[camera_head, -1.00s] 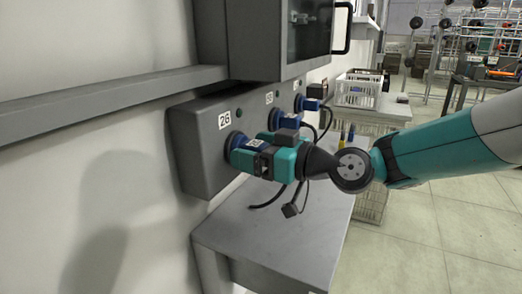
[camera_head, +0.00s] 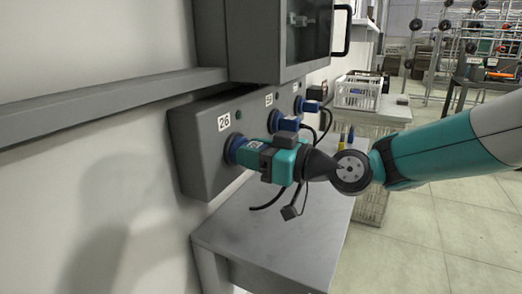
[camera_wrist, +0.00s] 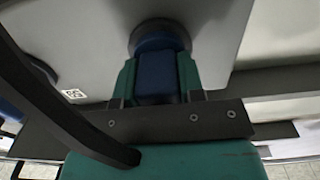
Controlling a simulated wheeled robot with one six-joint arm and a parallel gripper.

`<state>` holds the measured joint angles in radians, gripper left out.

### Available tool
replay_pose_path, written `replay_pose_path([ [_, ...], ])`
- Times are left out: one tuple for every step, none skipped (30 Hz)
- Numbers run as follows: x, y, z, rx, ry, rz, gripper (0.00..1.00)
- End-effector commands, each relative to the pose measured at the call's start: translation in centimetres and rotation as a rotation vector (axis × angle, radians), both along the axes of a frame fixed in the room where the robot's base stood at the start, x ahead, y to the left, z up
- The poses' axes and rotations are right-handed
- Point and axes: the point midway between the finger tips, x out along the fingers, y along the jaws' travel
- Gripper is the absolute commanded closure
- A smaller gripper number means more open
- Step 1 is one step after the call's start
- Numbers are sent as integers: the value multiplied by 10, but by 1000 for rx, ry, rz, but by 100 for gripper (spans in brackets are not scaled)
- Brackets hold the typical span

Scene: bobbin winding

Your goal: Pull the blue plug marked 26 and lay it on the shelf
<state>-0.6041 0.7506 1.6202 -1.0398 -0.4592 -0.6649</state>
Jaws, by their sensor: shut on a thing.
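The blue plug (camera_head: 240,150) sits at the socket under the label 26 (camera_head: 224,121) on the grey wall box (camera_head: 200,160). My gripper (camera_head: 258,158) is shut on this plug, with its teal fingers on both sides. In the wrist view the blue plug (camera_wrist: 157,75) lies between the fingers, its far end at a round dark socket collar (camera_wrist: 160,35). I cannot tell whether the plug is fully seated. The grey shelf (camera_head: 265,235) is below the box, with bare surface.
Other blue plugs (camera_head: 286,122) with dark cables sit in sockets further along the box. A black cable end (camera_head: 290,212) hangs over the shelf. A dark cabinet (camera_head: 265,45) is above, with a ledge (camera_head: 110,95) to the left. A white crate (camera_head: 358,92) stands behind.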

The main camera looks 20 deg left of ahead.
Motion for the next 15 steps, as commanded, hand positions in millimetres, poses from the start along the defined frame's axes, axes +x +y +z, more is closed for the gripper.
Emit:
replay_pose_path([
  [-6,4,3,9,-8,12,100],
  [-5,2,3,9,-8,12,100],
  [-5,0,4,10,-9,11,100],
  [-5,-2,4,10,-10,11,100],
  [-5,-3,4,10,-9,11,100],
  [-6,-6,4,11,-9,12,100],
  [-6,-9,5,12,-8,13,100],
  [-6,-11,5,12,-8,13,100],
  [-6,-15,6,13,-8,13,100],
  [-6,-17,7,15,-7,14,100],
  [-6,-20,7,15,-7,14,100],
  [-6,-23,7,16,-6,13,100],
  [-6,-26,7,17,-5,12,100],
  [-5,-29,7,17,-6,10,100],
  [-4,-32,7,18,-6,8,100],
])
